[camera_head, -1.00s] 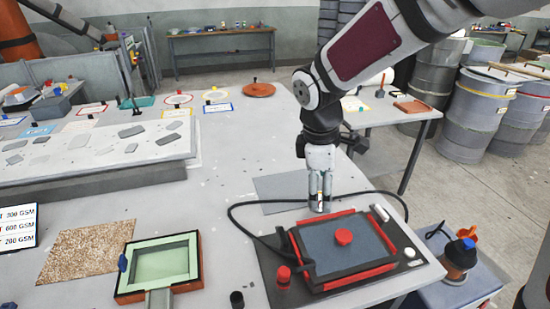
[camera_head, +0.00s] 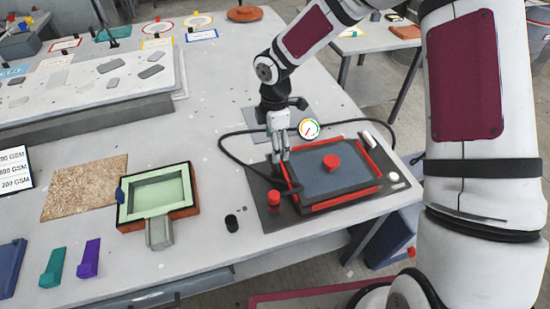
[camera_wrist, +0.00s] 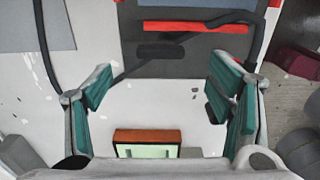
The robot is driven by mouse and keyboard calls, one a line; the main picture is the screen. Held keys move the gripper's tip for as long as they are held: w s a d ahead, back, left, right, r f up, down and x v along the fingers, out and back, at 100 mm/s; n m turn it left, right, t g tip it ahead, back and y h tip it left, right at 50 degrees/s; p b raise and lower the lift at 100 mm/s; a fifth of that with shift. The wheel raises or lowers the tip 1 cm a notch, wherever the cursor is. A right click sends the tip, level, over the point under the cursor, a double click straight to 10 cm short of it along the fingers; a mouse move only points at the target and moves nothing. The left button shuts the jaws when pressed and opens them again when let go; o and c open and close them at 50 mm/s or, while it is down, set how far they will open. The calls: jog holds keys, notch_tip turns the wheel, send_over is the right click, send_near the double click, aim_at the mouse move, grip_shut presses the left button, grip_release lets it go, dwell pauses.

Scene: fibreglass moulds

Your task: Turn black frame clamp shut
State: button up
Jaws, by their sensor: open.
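The dark press-like frame (camera_head: 335,170) with red side bars and a round red knob (camera_head: 331,161) lies on a dark board at the table's right end. A short black bar (camera_wrist: 160,52), seemingly the black clamp, lies beside a red bar in the wrist view, just ahead of my fingers and apart from them. In the head view it is mostly hidden by my fingers and the hose, and its turn angle is hard to tell. My gripper (camera_head: 281,158) points down over the frame's left edge. Its fingers (camera_wrist: 158,90) are spread with nothing between them.
A black hose (camera_head: 232,160) loops around the frame's left and back, close to my fingers. A gauge (camera_head: 309,129) stands behind it. A red-capped item (camera_head: 274,197) and a small black cylinder (camera_head: 231,222) are in front.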

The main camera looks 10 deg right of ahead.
aim_at(272, 167)
notch_tip(272, 167, down, 7)
jog(key=shift+f+p, duration=0.1)
jog(key=shift+p, duration=0.35)
jog(key=shift+c, duration=0.6)
jog(key=c, duration=1)
